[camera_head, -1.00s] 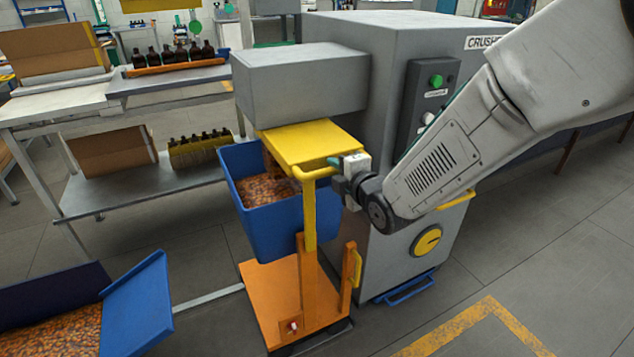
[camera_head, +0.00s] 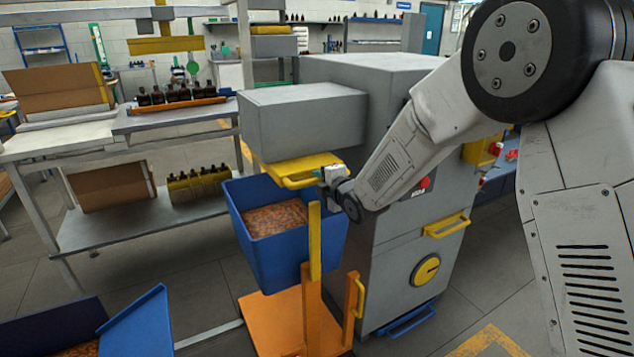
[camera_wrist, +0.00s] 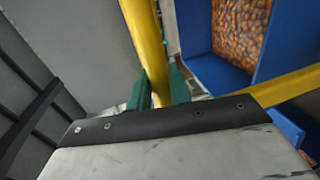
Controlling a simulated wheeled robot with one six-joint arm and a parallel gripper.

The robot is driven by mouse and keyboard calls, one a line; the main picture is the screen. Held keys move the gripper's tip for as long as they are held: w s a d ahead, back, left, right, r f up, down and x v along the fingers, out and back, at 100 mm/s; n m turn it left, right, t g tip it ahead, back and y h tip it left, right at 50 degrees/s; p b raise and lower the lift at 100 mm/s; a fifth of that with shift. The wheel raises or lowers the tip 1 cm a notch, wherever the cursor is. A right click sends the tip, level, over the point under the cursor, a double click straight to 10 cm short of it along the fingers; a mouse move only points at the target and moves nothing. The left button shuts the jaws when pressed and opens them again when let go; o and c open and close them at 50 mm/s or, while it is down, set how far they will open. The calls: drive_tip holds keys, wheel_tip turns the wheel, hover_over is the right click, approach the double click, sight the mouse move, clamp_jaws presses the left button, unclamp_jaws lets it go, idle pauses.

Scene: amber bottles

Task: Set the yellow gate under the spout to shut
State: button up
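The yellow gate (camera_head: 290,166) is a flat plate low under the grey spout box (camera_head: 303,118). Most of the plate is beneath the box, and its front edge with the bar handle sticks out. My gripper (camera_head: 326,174) is at the right end of that handle. In the wrist view the green fingers of my gripper (camera_wrist: 158,90) close on both sides of the yellow handle bar (camera_wrist: 146,38). Whether the plate reaches its end stop is hidden under the box.
A blue bin (camera_head: 278,251) of brown pieces stands below the gate on an orange cart (camera_head: 279,316) with a yellow-topped post (camera_head: 314,240). The grey crusher cabinet (camera_head: 400,262) is beside it. A bench (camera_head: 150,205) with bottles stands left. Another blue container (camera_head: 137,318) is front left.

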drive_tip(key=shift+o, duration=1.2)
drive_tip(key=v, duration=0.8)
drive_tip(key=shift+w+f, duration=0.1)
drive_tip(key=x, duration=0.5)
drive_tip(key=d+x, duration=0.1)
drive_tip(key=x, duration=0.2)
drive_tip(key=shift+w+d, duration=0.1)
drive_tip(key=shift+w, duration=0.25)
